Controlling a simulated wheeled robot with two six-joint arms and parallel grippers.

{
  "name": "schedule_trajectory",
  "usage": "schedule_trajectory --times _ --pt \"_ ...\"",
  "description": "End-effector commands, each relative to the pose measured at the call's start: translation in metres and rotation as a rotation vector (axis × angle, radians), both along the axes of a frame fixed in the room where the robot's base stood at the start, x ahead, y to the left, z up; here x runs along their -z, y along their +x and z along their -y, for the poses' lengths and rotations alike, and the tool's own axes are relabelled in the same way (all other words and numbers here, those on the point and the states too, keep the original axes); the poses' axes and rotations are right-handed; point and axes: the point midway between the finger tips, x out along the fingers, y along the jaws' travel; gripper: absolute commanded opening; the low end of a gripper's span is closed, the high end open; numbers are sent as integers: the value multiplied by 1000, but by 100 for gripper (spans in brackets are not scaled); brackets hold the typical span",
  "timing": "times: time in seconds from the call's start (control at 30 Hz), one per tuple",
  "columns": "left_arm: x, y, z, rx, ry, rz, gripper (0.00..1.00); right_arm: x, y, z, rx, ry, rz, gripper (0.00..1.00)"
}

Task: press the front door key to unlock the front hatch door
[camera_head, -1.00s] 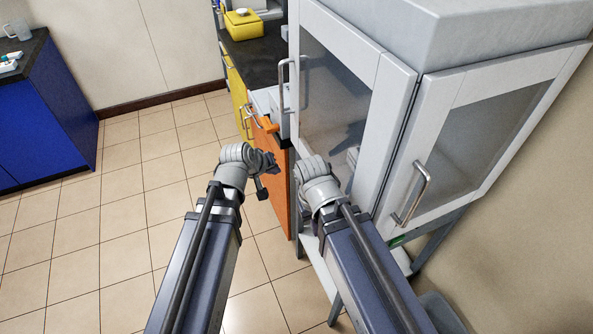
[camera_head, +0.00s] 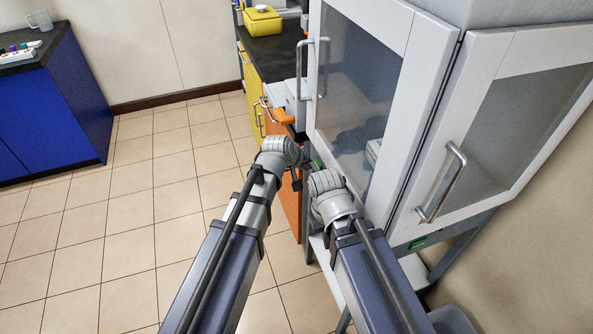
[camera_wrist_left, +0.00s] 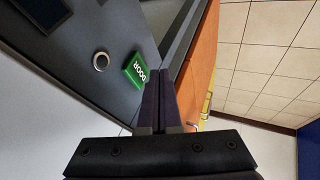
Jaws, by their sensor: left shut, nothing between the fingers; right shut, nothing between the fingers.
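A green key marked DOOR (camera_wrist_left: 135,71) sits on a dark grey panel (camera_wrist_left: 112,88) in the left wrist view. My left gripper (camera_wrist_left: 160,90) is shut and empty, its fingertips just right of the key in that view; I cannot tell whether they touch the panel. In the head view, a bit of green (camera_head: 318,162) shows beside my left wrist, below the left glass door (camera_head: 362,85) of the white cabinet. That door looks closed. My right wrist shows in the head view, but its gripper fingers are hidden.
A round metal button (camera_wrist_left: 100,61) is left of the DOOR key. The cabinet's right glass door (camera_head: 500,130) has a handle (camera_head: 445,185) and another green key (camera_head: 418,243) below it. An orange cabinet (camera_head: 290,205) stands close to my left arm. Floor at left is free.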

Motion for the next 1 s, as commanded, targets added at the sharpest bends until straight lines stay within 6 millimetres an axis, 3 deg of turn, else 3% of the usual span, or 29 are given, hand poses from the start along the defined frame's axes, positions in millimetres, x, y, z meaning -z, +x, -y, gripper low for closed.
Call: schedule_trajectory --times 0.2,0.6,0.8,1.0 --pt "-1 6 15 0 0 -1 0 -1 0 0 0 0 0 0" --pt "-1 7 17 -1 -1 0 0 -1 0 0 0 0 0 0" --pt "-1 15 34 1 -1 -1 0 -1 0 0 0 0 0 0" --pt "-1 15 36 1 -6 1 0 -1 0 0 0 0 0 0"
